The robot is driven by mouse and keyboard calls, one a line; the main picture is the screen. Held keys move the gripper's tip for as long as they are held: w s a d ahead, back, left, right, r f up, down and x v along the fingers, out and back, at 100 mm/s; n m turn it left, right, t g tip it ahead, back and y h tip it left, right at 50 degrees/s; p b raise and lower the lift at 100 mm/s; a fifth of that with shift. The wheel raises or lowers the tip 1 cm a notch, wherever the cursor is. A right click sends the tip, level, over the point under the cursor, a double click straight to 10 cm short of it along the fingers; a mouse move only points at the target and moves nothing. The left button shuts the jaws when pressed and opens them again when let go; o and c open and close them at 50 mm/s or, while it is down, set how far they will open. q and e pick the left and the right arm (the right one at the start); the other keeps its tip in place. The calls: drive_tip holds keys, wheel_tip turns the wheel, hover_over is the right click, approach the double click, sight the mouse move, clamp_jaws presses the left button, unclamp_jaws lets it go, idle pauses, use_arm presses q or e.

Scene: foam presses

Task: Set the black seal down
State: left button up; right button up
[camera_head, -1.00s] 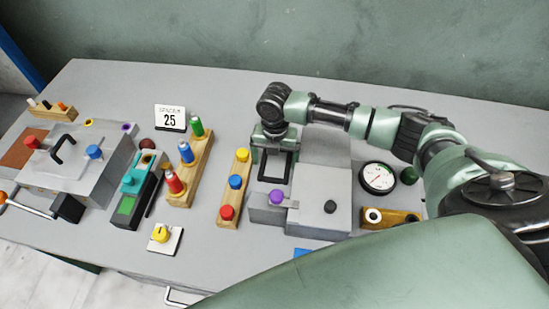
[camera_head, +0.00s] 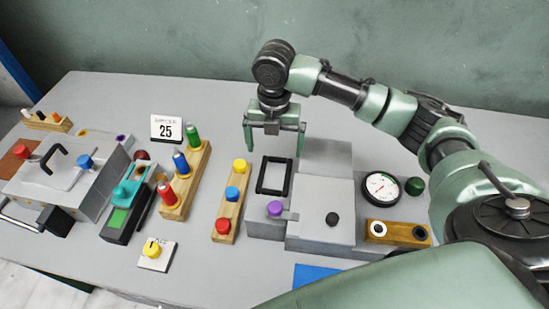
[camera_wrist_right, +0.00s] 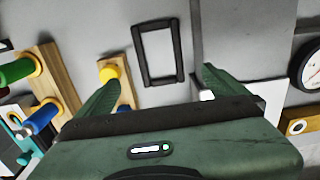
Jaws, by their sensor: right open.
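The black seal (camera_head: 260,176) is a black rectangular frame lying flat on the grey press block at the middle right of the table. It also shows in the right wrist view (camera_wrist_right: 179,53), beyond the fingers and apart from them. My right gripper (camera_head: 274,152) is open and empty, pointing down above and behind the seal. Its two green fingers (camera_wrist_right: 155,92) show spread apart in the right wrist view. My left gripper is not in view.
The grey press (camera_head: 325,198) carries a purple knob (camera_head: 274,208) and a black knob. A wooden button strip (camera_head: 228,214) and a rack of coloured bottles (camera_head: 186,185) stand left of it. A round gauge (camera_head: 381,188) and wooden block (camera_head: 397,234) stand right.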

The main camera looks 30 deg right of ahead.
sight(262, 170)
drive_tip(key=shift+a+b, duration=0.1)
drive_tip(key=shift+b, duration=0.2)
drive_tip(key=c, duration=0.5)
drive_tip(key=w+a+f+b, duration=0.1)
drive_tip(key=f+b, duration=0.1)
drive_tip(key=w+a+f+b, duration=0.1)
drive_tip(key=w+f+b, duration=0.1)
drive_tip(key=b, duration=0.1)
drive_tip(key=shift+a, duration=0.15)
drive_tip(key=c, duration=1.1)
drive_tip(key=shift+f, duration=0.25)
drive_tip(key=shift+s+f+p, duration=0.1)
drive_tip(key=shift+f+p, duration=0.3)
drive_tip(key=shift+f, duration=0.35)
drive_tip(key=shift+f+p, duration=0.55)
drive_tip(key=shift+f, duration=2.1)
